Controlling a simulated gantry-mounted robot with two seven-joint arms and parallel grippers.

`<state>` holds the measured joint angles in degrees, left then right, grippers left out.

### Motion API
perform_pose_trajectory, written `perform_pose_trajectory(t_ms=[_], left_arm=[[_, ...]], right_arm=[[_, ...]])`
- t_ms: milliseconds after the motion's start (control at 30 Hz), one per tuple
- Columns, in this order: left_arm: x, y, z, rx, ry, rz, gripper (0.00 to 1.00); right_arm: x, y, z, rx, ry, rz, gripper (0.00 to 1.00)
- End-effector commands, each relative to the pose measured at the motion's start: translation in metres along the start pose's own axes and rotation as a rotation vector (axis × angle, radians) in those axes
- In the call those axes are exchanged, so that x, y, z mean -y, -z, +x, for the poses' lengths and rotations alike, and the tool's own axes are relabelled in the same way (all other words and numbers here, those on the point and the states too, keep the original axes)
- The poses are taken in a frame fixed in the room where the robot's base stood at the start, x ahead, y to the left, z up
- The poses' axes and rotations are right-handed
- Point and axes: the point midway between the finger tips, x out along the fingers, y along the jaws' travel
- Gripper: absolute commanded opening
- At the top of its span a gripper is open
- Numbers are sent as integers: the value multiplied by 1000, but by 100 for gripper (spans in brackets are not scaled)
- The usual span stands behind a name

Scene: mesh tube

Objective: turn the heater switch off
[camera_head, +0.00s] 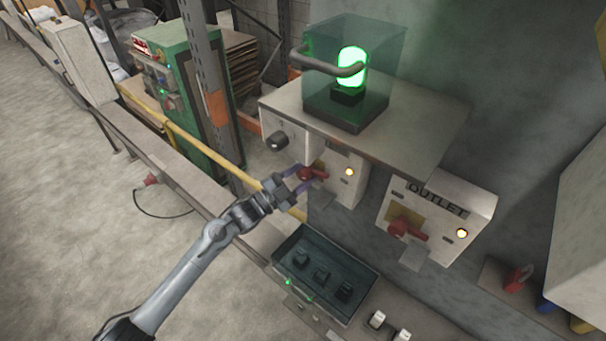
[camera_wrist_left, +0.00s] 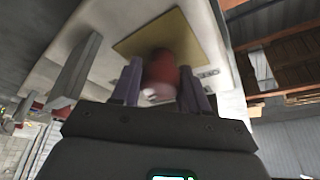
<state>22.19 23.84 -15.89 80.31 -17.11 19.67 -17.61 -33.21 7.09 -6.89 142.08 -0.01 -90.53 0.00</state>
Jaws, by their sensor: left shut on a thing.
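A red rotary switch (camera_head: 314,174) is on the white box (camera_head: 348,180) under the metal shelf. A lit yellow lamp is beside it, and any label on this box is hidden or unreadable. My left gripper (camera_head: 297,179) is at this switch with its purple fingers shut on the red knob. In the left wrist view the red knob (camera_wrist_left: 162,70) sits between the two fingers, blurred, in front of a yellow plate (camera_wrist_left: 190,40). A second red switch (camera_head: 408,229) is on the box marked OUTLET (camera_head: 450,205), with its own lit yellow lamp. My right gripper is out of view.
A clear case with a green glowing lamp (camera_head: 351,68) and a grey handle stands on the shelf (camera_head: 425,125). A dark control tray (camera_head: 325,270) lies below. A yellow rail (camera_head: 195,147) runs along the left.

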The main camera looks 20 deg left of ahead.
Motion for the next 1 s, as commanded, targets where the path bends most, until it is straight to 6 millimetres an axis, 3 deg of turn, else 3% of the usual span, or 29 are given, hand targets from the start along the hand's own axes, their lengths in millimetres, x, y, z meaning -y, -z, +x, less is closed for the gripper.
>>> perform_pose_trajectory(t_ms=[467,1000], left_arm=[[0,1,0,-1,162,-389,14],[0,2,1,1,359,-864,14]], right_arm=[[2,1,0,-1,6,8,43],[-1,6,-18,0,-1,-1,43]])
